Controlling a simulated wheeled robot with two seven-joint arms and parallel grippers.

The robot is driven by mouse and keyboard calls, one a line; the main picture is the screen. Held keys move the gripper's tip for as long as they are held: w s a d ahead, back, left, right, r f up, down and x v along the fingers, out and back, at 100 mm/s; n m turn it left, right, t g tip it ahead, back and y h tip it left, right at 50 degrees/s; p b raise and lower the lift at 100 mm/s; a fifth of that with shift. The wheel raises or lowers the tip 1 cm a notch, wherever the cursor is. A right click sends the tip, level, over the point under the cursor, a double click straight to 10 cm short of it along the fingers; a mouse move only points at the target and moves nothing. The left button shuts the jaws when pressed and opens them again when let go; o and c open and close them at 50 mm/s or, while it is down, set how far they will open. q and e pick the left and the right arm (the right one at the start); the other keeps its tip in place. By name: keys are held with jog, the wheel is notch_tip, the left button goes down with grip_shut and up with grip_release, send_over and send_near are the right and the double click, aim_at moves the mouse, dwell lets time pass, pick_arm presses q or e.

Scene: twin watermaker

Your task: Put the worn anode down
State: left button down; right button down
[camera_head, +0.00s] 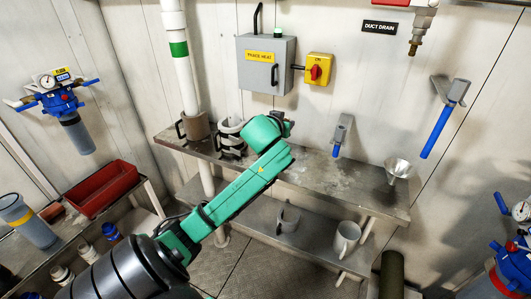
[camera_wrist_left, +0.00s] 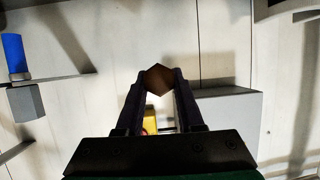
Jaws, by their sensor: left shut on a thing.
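The worn anode, a small brown angular piece (camera_wrist_left: 159,79), sits between the fingertips of my left gripper (camera_wrist_left: 160,84) in the left wrist view. The two dark fingers are shut on it from both sides, and it is held in the air. In the head view my green left arm reaches from the lower left over the metal bench (camera_head: 335,178). The gripper's fingers and the anode are hidden there behind the wrist. My right gripper is in neither view.
A mug (camera_head: 346,237) stands on the lower shelf. A red tray (camera_head: 102,188) is at left. The bench's middle right looks bare.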

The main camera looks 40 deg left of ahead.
pick_arm(q)
jog(key=r, duration=0.3)
jog(key=shift+w+m+h, duration=0.3)
jog(key=shift+w+h, duration=0.05)
jog(key=shift+h, duration=0.05)
notch_tip(320, 180, down, 20)
jog(key=shift+d+r, duration=0.1)
jog(key=shift+r, duration=0.05)
jog(key=c, duration=0.5)
grip_release()
